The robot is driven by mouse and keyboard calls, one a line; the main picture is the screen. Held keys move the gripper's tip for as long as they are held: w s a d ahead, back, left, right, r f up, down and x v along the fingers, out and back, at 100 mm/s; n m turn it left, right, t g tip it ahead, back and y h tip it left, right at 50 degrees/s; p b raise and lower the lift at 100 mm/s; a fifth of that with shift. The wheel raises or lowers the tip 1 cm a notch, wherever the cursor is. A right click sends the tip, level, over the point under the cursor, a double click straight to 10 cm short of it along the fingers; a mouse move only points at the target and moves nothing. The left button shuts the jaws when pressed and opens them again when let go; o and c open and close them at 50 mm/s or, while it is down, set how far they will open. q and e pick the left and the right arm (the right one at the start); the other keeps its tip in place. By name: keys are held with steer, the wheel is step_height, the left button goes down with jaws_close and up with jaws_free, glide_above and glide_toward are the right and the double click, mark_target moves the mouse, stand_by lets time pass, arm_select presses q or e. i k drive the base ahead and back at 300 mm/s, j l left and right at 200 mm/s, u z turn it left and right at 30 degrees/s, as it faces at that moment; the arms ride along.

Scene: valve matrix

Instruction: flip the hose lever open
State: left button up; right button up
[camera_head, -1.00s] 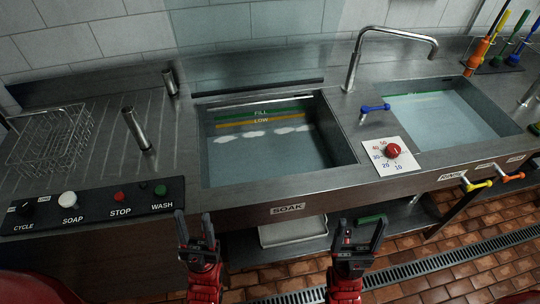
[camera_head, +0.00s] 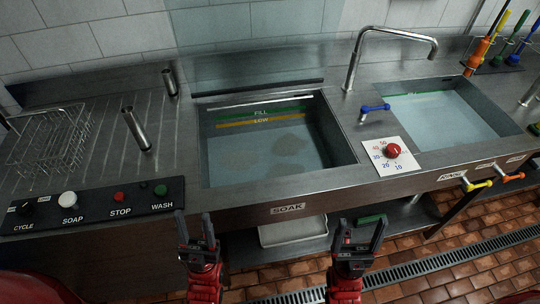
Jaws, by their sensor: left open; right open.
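A yellow lever (camera_head: 477,185) and an orange lever (camera_head: 511,177) stick out from the counter's front face at the right, under small labels too small to read surely. A blue lever (camera_head: 375,107) stands on the counter beside the tap. I cannot tell by lettering which one is the hose lever. My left gripper (camera_head: 194,222) is open and empty in front of the counter, below the WASH button. My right gripper (camera_head: 363,222) is open and empty in front of the counter, left of the yellow lever and apart from it.
The SOAK sink (camera_head: 200,185) holds water with a brownish patch. A second filled sink (camera_head: 515,128) is at right. A red dial (camera_head: 393,151) sits between them. A button panel (camera_head: 95,205) and wire basket (camera_head: 48,143) are at left. A white tub (camera_head: 290,233) stands below.

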mark_target(521, 174)
steer(key=z, duration=1.75)
steer(key=i+l, duration=0.2)
steer(key=i, duration=0.25)
steer(key=i+l, duration=0.15)
steer(key=i, duration=0.25)
steer(key=i+l+z, duration=0.1)
steer(key=i, duration=0.35)
steer(key=i+l, duration=0.2)
steer(key=i, duration=0.2)
